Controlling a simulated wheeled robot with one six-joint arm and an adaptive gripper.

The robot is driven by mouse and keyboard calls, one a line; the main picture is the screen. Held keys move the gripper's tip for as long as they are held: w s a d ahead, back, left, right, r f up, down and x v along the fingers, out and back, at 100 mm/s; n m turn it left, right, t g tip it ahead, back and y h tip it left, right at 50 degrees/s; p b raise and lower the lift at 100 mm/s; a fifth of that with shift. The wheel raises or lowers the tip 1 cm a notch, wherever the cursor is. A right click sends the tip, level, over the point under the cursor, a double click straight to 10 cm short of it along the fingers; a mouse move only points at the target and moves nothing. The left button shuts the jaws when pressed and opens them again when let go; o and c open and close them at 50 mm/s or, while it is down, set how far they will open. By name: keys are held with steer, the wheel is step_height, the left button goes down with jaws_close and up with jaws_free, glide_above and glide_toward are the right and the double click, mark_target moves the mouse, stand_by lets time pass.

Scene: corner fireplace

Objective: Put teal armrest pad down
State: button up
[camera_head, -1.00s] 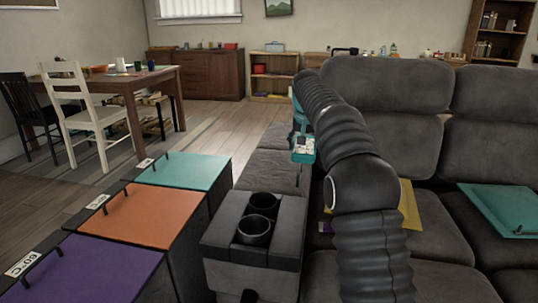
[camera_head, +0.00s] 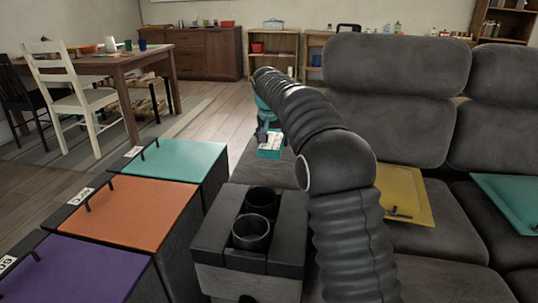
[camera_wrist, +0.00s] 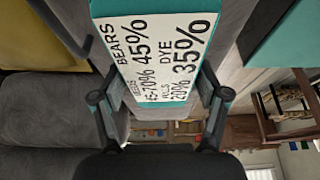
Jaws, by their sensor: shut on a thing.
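My gripper (camera_head: 266,132) is shut on a teal pad (camera_head: 270,149) with a white label. In the wrist view the gripper (camera_wrist: 160,97) has one finger on each side of the pad (camera_wrist: 160,103). The label carries large black print, including "BEARS 45%" and "DYE 35%". In the head view the pad appears over or just beyond the far end of the grey sofa arm; I cannot tell whether it touches anything. Its underside is hidden.
Teal (camera_head: 177,160), orange (camera_head: 130,212) and purple (camera_head: 75,270) lidded boxes stand left of the cup-holder block (camera_head: 284,235). A yellow panel (camera_head: 410,190) and a teal panel (camera_head: 515,195) lie on the sofa seats. A wooden table (camera_head: 105,62) stands at back left.

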mark_target(268, 162)
steer(key=shift+s+a+f, duration=0.1)
steer(key=shift+a+f, duration=0.35)
steer(key=shift+a, duration=0.25)
steer(key=shift+f, duration=2)
steer(key=shift+f+b, duration=0.15)
steer(key=shift+b, duration=0.15)
steer(key=o, duration=1.2)
steer(key=shift+c, duration=0.2)
steer(key=v, duration=1.1)
steer(key=shift+a+r+p, duration=0.1)
steer(key=shift+r+p, duration=0.25)
steer(key=shift+s+r, duration=0.2)
steer(key=shift+r, duration=0.15)
